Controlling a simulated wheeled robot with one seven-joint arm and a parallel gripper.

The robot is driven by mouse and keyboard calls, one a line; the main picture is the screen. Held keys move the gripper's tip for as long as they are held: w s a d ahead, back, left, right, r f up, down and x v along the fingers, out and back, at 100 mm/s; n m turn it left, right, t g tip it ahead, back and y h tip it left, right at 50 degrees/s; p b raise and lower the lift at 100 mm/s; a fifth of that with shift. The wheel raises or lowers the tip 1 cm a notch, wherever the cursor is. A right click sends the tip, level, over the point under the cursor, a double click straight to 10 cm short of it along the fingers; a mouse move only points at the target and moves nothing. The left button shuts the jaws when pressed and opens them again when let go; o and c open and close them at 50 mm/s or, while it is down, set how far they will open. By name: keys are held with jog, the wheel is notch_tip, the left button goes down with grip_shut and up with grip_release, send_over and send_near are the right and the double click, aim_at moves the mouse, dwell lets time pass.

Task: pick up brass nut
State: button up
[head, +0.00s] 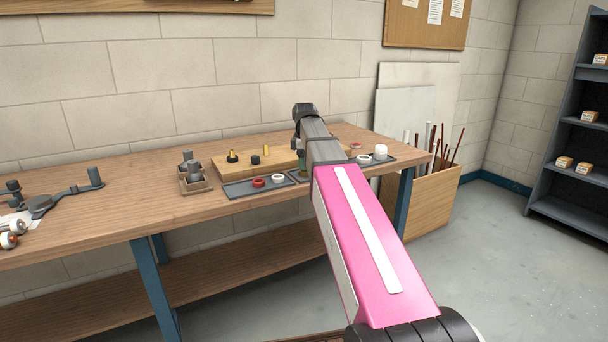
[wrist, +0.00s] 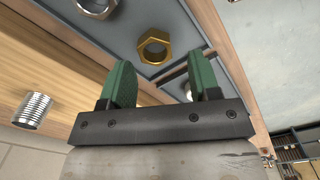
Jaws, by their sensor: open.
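The brass nut (wrist: 154,46) is a gold-coloured hexagonal ring lying flat in a grey tray (wrist: 160,12) in the wrist view. My gripper (wrist: 164,64) has two green fingers, spread apart with nothing held between them. The nut shows just beyond the fingertips, roughly between them and a little nearer the left one. I see no contact between nut and fingers. In the head view my pink and grey arm reaches over the workbench (head: 150,205) and hides the nut and most of the gripper.
Silver nuts lie near the brass one, one at the top left (wrist: 97,6). A threaded silver fitting (wrist: 33,110) stands on a wooden board. In the head view, a tray (head: 240,189) holds a red and a white ring. A white cap (head: 380,151) stands right of my arm.

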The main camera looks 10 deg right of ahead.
aim_at(304, 176)
notch_tip(304, 176, down, 3)
jog(key=shift+f, duration=0.15)
jog(key=shift+c, duration=0.4)
jog(key=c, duration=0.7)
jog(key=shift+c, duration=0.2)
